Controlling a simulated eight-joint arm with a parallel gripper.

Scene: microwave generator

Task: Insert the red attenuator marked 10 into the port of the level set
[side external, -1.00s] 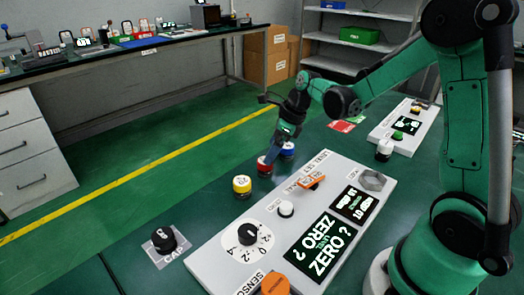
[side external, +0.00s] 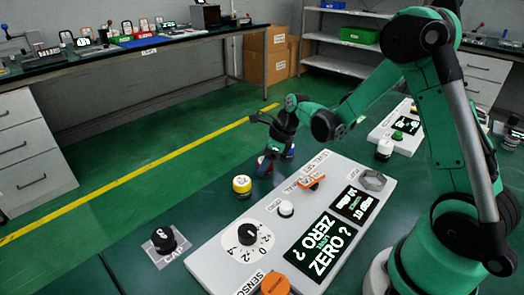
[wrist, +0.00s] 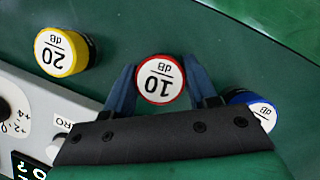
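The red-ringed attenuator marked 10 dB (wrist: 160,80) stands upright on the green bench, white face up, between my fingers in the wrist view. In the side view the red attenuator (side external: 263,167) is mostly hidden by my gripper. My gripper (wrist: 160,85) is open, one blue finger on each side of the attenuator; small gaps seem to show. In the side view my gripper (side external: 267,163) points down at the bench. The level set (side external: 208,262) is a white panel with a dial, screens and a grey hexagonal port (side external: 373,180) at its far right, which looks empty.
A yellow 20 dB attenuator (wrist: 65,52) stands to the left in the wrist view, and a blue one (wrist: 252,107) close by my right finger. An orange lever (side external: 311,182) and a white button (side external: 286,208) rise from the panel. A black cap (side external: 164,239) sits at front left.

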